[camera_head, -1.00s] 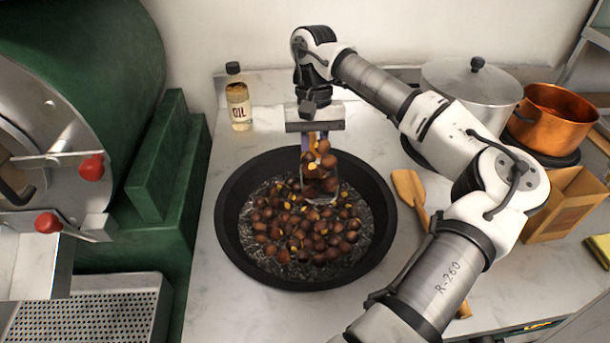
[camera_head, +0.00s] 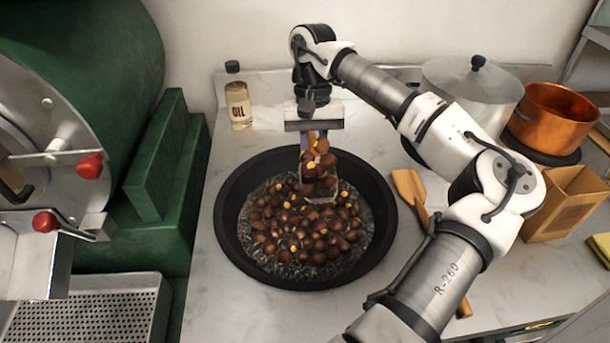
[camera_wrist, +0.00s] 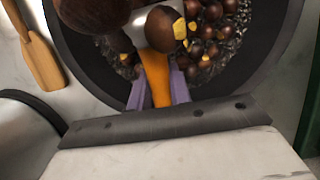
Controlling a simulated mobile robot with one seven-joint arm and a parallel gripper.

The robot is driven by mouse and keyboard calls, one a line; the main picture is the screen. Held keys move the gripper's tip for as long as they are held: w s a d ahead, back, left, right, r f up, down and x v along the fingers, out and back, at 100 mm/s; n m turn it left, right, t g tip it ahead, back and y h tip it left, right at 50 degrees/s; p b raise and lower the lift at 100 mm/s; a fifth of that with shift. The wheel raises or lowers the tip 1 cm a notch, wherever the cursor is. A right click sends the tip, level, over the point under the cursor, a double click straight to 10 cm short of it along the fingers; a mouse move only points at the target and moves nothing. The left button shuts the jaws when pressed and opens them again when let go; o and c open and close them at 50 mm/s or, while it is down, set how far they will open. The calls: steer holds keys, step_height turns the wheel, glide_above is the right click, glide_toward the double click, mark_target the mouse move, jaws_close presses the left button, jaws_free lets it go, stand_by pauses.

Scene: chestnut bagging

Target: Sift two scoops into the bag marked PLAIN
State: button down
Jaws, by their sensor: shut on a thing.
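My gripper (camera_head: 318,138) is over the back right of a wide black pan. It is shut on the orange handle (camera_wrist: 157,75) of a scoop; the purple fingertips clasp it in the wrist view. The scoop (camera_head: 309,186) is heaped with chestnuts (camera_head: 324,172) and sits low at the pile, partly hidden by them. Whether it touches the pile I cannot tell. The black pan (camera_head: 228,240) holds many brown chestnuts (camera_head: 301,236), some with yellow splits, on dark grit. A brown paper bag (camera_head: 560,212) stands at the right; no marking on it is readable.
A wooden spatula (camera_head: 408,187) lies right of the pan, partly under my arm. A copper pot (camera_head: 551,122) and a lidded steel pot (camera_head: 468,92) stand back right. An oil bottle (camera_head: 238,98) stands behind the pan. A green machine (camera_head: 100,60) fills the left.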

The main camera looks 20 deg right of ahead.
steer(key=shift+d, duration=0.15)
steer(key=a, duration=0.2)
steer(key=w+a, duration=0.1)
steer(key=a, duration=0.1)
steer(key=shift+w+a, duration=0.2)
steer(key=shift+a, duration=0.2)
steer(key=d, duration=0.1)
steer(key=s+d, duration=0.1)
steer(key=d, duration=0.2)
steer(key=shift+s+d, duration=0.25)
steer(key=shift+d, duration=0.15)
stand_by(0.4)
